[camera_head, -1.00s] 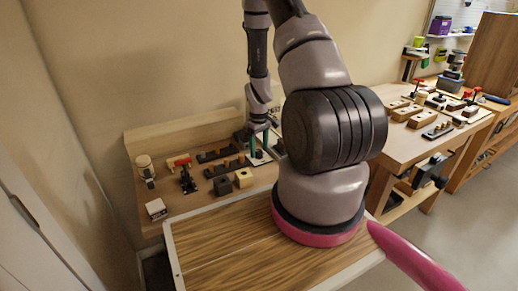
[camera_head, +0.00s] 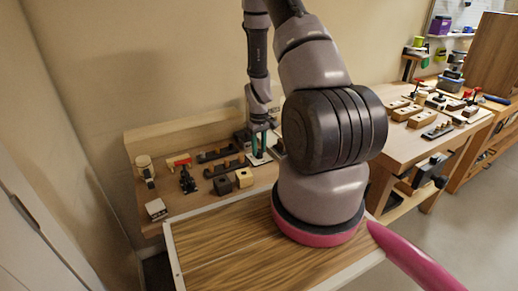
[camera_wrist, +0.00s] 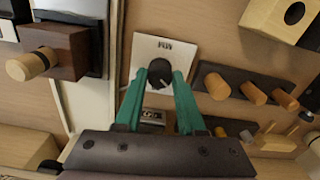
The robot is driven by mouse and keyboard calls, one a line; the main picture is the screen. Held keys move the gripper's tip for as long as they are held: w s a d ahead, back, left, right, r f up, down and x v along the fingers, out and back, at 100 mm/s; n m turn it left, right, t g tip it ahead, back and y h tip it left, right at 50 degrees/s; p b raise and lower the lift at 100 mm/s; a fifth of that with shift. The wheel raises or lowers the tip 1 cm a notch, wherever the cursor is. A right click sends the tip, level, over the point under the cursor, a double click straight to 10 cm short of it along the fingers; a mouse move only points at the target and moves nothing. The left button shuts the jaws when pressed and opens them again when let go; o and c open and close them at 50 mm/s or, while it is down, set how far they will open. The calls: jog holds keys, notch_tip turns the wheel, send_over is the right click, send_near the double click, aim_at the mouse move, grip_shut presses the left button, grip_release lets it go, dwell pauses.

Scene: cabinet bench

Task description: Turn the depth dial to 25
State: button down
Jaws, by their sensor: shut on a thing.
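The dial is a dark round knob (camera_wrist: 157,68) with a pale pointer mark. It stands on a white plate (camera_wrist: 172,46) with small dark lettering, upside down in the wrist view; I cannot read a setting. The two teal fingers of my gripper (camera_wrist: 159,80) are on either side of the knob, shut on it. In the head view my gripper (camera_head: 260,146) is low over the white plate (camera_head: 258,159) at the right part of the back bench, and the knob is hidden by the fingers.
Dark racks with wooden pegs (camera_wrist: 245,88) stand close right of the plate in the wrist view. A brown block with a wooden knob (camera_wrist: 60,50) is at the left. A pale block with a hole (camera_wrist: 282,18) is at the upper right. A wood-topped surface (camera_head: 225,245) lies in front.

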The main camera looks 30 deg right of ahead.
jog(key=m, duration=1.1)
jog(key=shift+m, duration=0.3)
jog(key=m, duration=1)
jog(key=shift+m, duration=0.4)
jog(key=c, duration=0.5)
grip_release()
